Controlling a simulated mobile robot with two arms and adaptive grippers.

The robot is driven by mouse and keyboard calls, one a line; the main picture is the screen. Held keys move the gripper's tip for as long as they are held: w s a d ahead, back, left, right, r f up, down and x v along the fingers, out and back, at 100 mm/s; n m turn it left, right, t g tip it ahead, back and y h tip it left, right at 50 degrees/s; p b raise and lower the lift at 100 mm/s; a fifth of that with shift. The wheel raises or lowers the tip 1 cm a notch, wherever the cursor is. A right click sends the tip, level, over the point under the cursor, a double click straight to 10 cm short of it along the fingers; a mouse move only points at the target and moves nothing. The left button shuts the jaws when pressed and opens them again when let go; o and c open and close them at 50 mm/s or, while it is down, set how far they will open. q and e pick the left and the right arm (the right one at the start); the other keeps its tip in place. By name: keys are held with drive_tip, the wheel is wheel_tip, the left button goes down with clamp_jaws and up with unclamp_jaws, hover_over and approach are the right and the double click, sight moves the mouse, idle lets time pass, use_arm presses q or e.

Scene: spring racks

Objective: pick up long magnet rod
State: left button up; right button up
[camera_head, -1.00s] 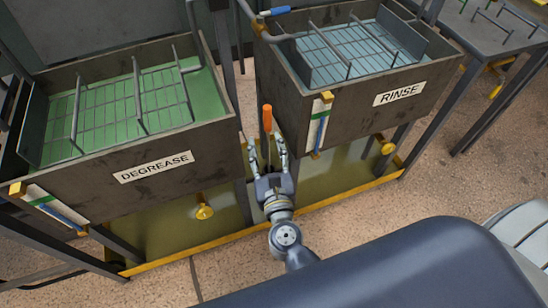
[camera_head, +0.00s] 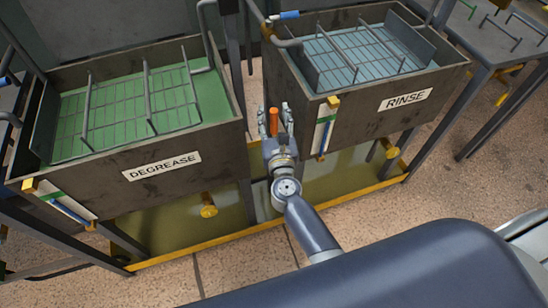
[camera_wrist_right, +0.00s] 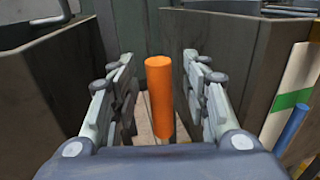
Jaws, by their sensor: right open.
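An orange upright rod or handle (camera_head: 274,122), likely the long magnet rod's grip, stands in the gap between the DEGREASE and RINSE tanks. It also shows in the right wrist view (camera_wrist_right: 160,95), upright between my fingers. My right gripper (camera_head: 276,112) is open around it, with one finger on each side. In the right wrist view the gripper (camera_wrist_right: 157,66) shows clear space between the orange surface and both fingers. The lower end of the rod is hidden behind my gripper's body. My left gripper is not in view.
The DEGREASE tank (camera_head: 130,182) with green liquid stands to the left. The RINSE tank (camera_head: 365,118) with blue liquid stands to the right. A white-green gauge strip with a blue tube (camera_wrist_right: 290,100) is on the RINSE tank's near side. A yellow-edged tray (camera_head: 335,190) lies below.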

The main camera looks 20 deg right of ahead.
drive_tip(key=shift+w, duration=0.1)
clamp_jaws()
drive_tip(key=shift+r, duration=0.2)
idle(0.3)
